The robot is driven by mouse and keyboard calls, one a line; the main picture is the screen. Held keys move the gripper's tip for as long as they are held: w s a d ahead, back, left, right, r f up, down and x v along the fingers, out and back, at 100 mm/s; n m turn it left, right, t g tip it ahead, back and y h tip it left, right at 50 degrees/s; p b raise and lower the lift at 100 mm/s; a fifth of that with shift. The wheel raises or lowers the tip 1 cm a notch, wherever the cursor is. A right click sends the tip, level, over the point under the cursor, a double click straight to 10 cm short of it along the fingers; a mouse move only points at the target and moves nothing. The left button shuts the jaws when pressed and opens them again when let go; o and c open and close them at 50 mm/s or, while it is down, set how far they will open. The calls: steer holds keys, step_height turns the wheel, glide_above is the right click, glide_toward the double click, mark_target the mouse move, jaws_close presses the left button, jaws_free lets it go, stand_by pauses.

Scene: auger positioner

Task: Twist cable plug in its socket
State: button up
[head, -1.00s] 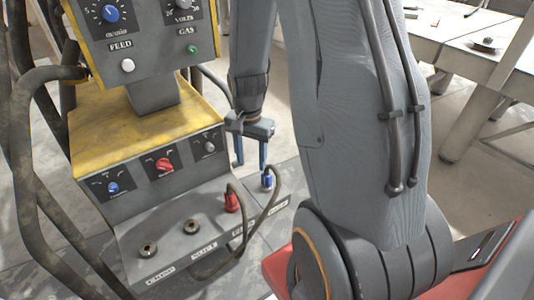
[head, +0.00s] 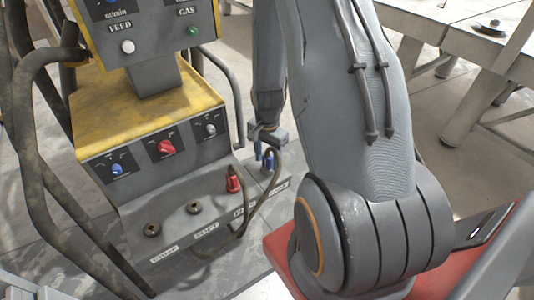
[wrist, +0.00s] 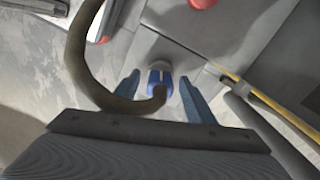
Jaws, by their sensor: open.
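The blue cable plug (wrist: 160,78) sits at its socket on the machine's lower ledge, with a dark cable curving out of it to the left in the wrist view. My gripper (wrist: 158,88) is open, with one blue finger on each side of the plug and a visible gap to each. In the head view my gripper (head: 264,157) is at the right end of the ledge, pointing down over the blue plug, which is mostly hidden there by the fingers and cable.
A red plug (head: 233,184) stands beside the blue one, with two empty sockets (head: 194,208) further left. The yellow-topped machine (head: 150,115) with its knobs is behind. Thick hoses (head: 30,130) hang at the left. A yellow strip (wrist: 265,98) runs at the right in the wrist view.

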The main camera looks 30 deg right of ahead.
steer(key=shift+f, duration=0.1)
steer(key=c, duration=1.2)
steer(key=n+p, duration=0.2)
steer(key=n, duration=0.2)
steer(key=shift+n, duration=0.6)
steer(key=n+p, duration=0.2)
steer(key=n, duration=0.3)
steer(key=o, duration=1.2)
